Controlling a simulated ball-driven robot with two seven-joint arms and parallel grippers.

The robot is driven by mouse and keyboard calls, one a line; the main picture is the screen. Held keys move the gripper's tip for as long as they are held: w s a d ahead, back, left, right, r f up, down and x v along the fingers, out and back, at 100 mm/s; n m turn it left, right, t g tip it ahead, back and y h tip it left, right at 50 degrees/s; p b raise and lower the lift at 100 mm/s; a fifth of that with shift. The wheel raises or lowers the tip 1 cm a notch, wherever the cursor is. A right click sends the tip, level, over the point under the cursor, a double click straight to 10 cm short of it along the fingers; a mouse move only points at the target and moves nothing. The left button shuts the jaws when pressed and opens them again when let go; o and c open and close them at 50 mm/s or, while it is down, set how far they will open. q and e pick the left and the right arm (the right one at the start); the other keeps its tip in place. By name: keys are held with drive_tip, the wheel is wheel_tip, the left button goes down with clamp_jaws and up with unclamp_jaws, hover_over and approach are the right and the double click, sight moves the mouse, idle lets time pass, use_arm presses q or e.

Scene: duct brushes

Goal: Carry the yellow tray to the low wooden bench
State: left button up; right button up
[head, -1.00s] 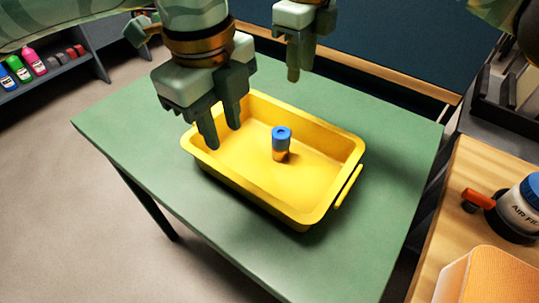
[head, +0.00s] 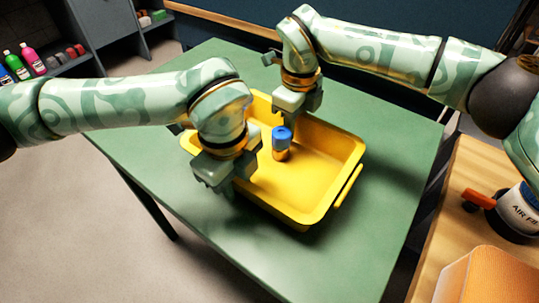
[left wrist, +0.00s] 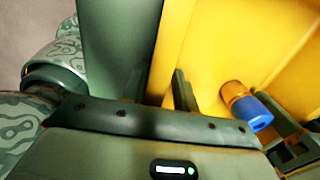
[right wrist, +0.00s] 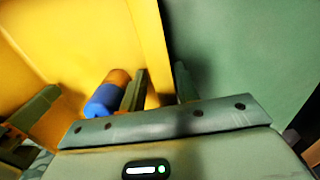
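The yellow tray (head: 330,200) rests on the green table (head: 330,260). The head view partly hides both sets of fingertips. I cannot tell which wooden surface is the low bench.
A wooden top (head: 455,230) at the right holds a white bottle (head: 520,212), a red-handled item (head: 479,198) and an orange block (head: 490,278). A wooden edge (head: 220,20) runs behind the table. A shelf with several bottles (head: 16,65) is at the left.

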use_arm(q)
clamp_jaws()
use_arm(e)
clamp_jaws()
